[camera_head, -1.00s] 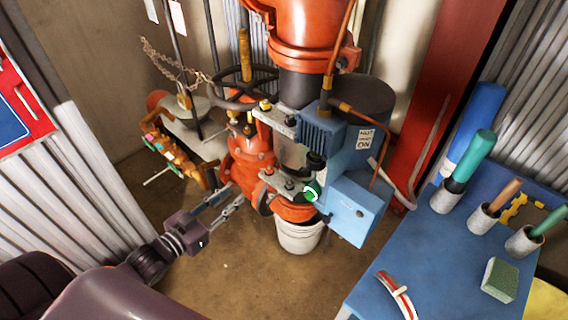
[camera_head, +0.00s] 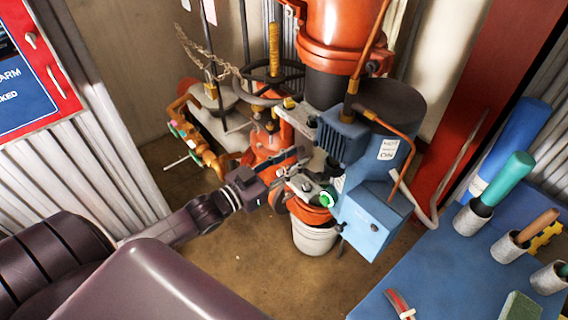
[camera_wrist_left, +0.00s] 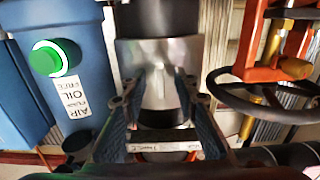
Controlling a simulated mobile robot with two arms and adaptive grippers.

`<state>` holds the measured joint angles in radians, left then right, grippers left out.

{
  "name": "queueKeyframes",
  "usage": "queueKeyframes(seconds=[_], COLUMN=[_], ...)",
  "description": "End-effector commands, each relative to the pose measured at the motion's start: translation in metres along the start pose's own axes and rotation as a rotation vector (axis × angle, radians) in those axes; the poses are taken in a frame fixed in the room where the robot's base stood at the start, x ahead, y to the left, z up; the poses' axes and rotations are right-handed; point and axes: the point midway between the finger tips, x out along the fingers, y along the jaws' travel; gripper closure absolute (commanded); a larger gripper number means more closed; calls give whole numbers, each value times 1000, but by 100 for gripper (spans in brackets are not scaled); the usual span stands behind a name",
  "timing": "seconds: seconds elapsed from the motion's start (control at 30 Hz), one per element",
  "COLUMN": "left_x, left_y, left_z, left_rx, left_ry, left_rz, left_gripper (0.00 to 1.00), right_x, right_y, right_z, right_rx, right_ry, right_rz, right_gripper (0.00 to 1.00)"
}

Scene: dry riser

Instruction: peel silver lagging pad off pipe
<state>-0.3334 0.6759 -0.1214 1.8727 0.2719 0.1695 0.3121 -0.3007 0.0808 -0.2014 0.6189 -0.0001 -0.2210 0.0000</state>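The silver lagging pad (camera_wrist_left: 158,55) wraps the vertical pipe in the middle of the left wrist view, with a raised fold facing me. In the head view a small part of the pad (camera_head: 318,160) shows between the clamp brackets, mostly hidden. My left gripper (camera_head: 301,164) is at the pipe, in front of the pad. In the left wrist view the gripper (camera_wrist_left: 160,98) has its fingers apart, one on each side of the fold. I cannot tell whether they touch it. My right gripper is not in view.
A blue motor box (camera_head: 376,220) with a green button (camera_head: 327,197) stands close right of the gripper. A black handwheel (camera_head: 268,82) and orange valve are behind it. A white bucket (camera_head: 314,240) is below. A blue bench (camera_head: 440,265) with tools fills the right.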

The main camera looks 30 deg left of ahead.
Motion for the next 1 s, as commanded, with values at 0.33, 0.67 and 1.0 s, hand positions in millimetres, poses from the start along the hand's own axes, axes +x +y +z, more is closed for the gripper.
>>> queueKeyframes(seconds=[0.33,0.67,1.0], left_x=[6,5,5], left_y=[0,0,0], left_z=[1,0,0], left_rx=[1,1,1], left_ry=[-2,-1,-1], left_rz=[0,0,0], left_gripper=[72,100,100], right_x=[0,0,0], right_y=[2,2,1], right_z=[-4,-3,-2], right_rx=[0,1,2], right_ry=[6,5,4], right_rz=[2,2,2], right_gripper=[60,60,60])
